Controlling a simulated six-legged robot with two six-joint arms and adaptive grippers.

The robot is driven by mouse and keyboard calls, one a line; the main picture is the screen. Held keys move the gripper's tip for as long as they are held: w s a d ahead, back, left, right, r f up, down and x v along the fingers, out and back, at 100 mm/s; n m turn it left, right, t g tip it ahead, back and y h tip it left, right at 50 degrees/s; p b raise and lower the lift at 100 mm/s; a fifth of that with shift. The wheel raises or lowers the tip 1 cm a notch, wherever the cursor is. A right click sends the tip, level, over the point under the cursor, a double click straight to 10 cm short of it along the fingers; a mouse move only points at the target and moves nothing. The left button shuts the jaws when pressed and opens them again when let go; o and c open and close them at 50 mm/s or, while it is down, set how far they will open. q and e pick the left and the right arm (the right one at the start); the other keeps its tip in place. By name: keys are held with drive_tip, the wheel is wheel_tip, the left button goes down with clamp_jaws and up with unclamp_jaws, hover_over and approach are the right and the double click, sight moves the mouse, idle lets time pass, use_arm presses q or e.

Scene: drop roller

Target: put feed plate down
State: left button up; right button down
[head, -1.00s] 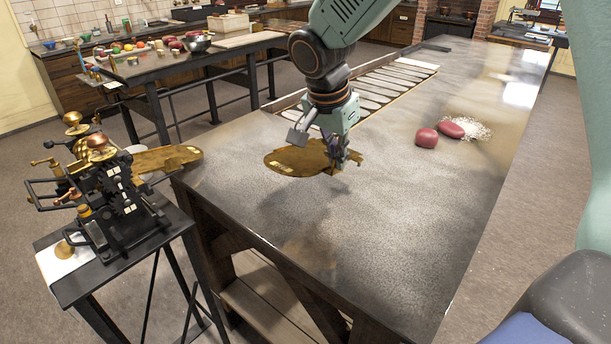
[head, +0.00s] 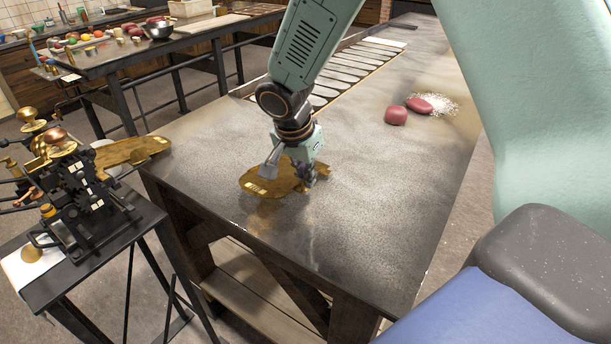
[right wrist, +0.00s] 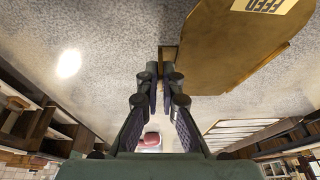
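The feed plate (head: 262,181) is a flat brass-coloured plate at the near left part of the big dark table (head: 390,165). It lies flat at or very close to the tabletop; I cannot tell whether it touches. In the right wrist view the plate (right wrist: 235,50) shows at the upper right with its "FEED" label. My right gripper (head: 308,182) is at the plate's right end. In the right wrist view its fingers (right wrist: 163,75) are close together on either side of the plate's narrow tab. My left gripper is out of view.
The drop roller machine (head: 75,190) stands on a small black stand at the left, with another brass plate (head: 130,152) sticking out. Two red lumps (head: 396,116) lie near white powder (head: 442,104). A long slatted tray (head: 345,72) lies behind. The near tabletop is clear.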

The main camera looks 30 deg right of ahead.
drive_tip(key=shift+w+d+f, duration=0.1)
drive_tip(key=shift+f, duration=0.05)
drive_tip(key=shift+w, duration=0.1)
drive_tip(key=c, duration=2)
unclamp_jaws()
drive_tip(key=shift+a+f, duration=0.15)
drive_tip(key=shift+a, duration=0.05)
drive_tip(key=o, duration=0.5)
drive_tip(key=shift+s+d, duration=0.1)
drive_tip(key=shift+s, duration=0.1)
drive_tip(key=shift+w, duration=0.1)
